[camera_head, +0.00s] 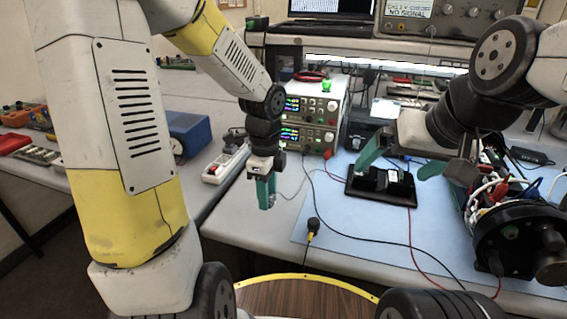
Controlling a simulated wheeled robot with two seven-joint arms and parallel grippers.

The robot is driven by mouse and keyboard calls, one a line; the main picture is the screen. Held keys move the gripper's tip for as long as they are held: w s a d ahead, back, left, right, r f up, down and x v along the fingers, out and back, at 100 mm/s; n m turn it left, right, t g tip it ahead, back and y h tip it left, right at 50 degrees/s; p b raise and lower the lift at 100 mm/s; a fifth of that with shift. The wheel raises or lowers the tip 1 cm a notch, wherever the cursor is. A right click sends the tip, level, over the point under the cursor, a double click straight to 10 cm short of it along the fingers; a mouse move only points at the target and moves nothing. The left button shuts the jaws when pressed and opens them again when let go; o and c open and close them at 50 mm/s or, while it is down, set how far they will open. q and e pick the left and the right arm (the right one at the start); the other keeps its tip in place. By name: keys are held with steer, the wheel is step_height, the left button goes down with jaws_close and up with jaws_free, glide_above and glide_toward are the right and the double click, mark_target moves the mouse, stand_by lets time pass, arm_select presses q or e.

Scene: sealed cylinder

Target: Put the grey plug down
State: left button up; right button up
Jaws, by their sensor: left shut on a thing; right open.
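My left gripper (267,204) hangs upright over the left part of the bench, its teal fingers shut. A small grey piece, the grey plug (271,201), shows between its fingertips, mostly hidden by them. Whether it touches the bench cannot be told. My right gripper (392,172) is open, its two teal fingers spread wide above and around a black holder (366,193) on the blue mat. No object shows held between the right fingers.
A black plug with a yellow collar (313,227) lies on the blue mat (355,246), with cables trailing. A power supply (313,116) stands behind. Bare grey bench shows below my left gripper.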

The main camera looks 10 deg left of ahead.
arm_select(q)
steer(key=w, duration=0.5)
steer(key=w+a+f, duration=0.1)
steer(key=w, duration=0.4)
steer(key=w+a, duration=0.1)
steer(key=w, duration=0.5)
steer(key=shift+f, duration=2)
steer(key=shift+f, duration=0.15)
steer(key=shift+f, duration=0.45)
steer(key=o, duration=1.3)
